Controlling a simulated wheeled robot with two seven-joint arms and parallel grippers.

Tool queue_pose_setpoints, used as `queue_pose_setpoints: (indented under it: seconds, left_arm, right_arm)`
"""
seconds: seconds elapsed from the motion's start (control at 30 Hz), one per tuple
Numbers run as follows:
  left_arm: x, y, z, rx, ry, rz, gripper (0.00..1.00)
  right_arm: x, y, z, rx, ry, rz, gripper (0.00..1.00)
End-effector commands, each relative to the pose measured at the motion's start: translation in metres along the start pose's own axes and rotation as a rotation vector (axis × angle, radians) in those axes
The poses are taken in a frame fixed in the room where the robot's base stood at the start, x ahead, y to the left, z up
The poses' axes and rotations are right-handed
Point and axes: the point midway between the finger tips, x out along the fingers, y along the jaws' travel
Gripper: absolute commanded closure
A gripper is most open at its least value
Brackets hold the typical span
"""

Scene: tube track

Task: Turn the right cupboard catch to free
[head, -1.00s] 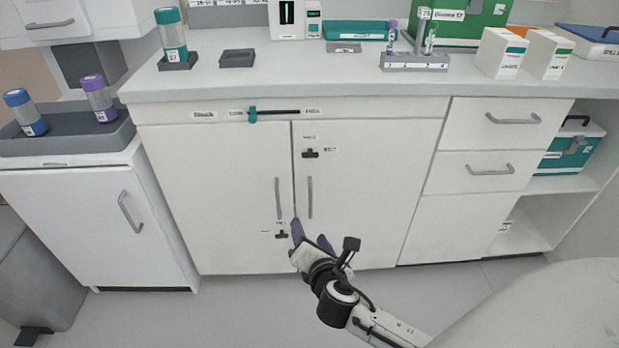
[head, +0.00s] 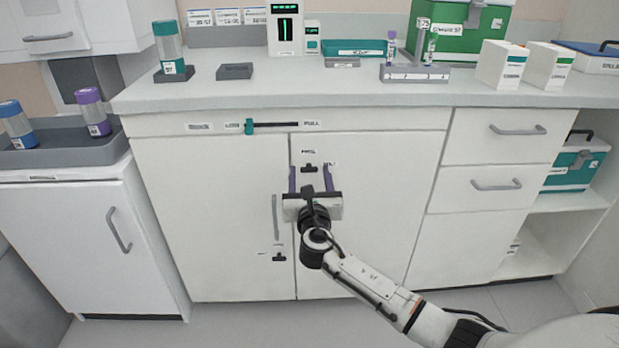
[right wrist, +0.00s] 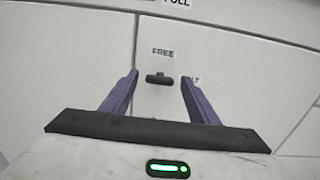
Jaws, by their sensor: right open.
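The right cupboard catch (head: 309,168) is a small black knob high on the right door, near the gap between the doors. In the right wrist view the catch (right wrist: 159,78) lies sideways below a FREE label (right wrist: 163,52), with a second, partly hidden label to its right. My right gripper (head: 311,172) is in front of the right door. Its two purple fingers are open, one on each side of the catch, and hold nothing. I cannot tell how far the fingertips are from the door. My left gripper is not in view.
A left catch (head: 279,257) sits low on the left door. A left door handle (head: 275,217) is beside my right gripper. A teal slider (head: 249,127) is on the rail above the doors. The worktop (head: 350,92) overhangs the cupboard.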

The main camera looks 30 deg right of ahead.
Motion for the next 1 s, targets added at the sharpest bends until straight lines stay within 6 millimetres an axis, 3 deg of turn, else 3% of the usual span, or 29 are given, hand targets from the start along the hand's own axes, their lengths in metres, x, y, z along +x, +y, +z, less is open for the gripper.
queue_pose_setpoints:
  seconds: [0.37, 0.6, 1.0]
  left_arm:
    - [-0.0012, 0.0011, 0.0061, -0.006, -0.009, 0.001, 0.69]
    - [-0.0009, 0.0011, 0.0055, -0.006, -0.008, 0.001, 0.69]
    - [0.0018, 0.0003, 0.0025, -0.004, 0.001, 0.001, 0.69]
  right_arm:
    - [0.0061, -0.0003, 0.0003, 0.001, 0.000, 0.000, 0.47]
    - [0.0059, -0.0003, 0.0002, 0.001, 0.000, 0.000, 0.87]
    - [0.0056, -0.0001, -0.0006, 0.078, 0.000, 0.000, 0.86]
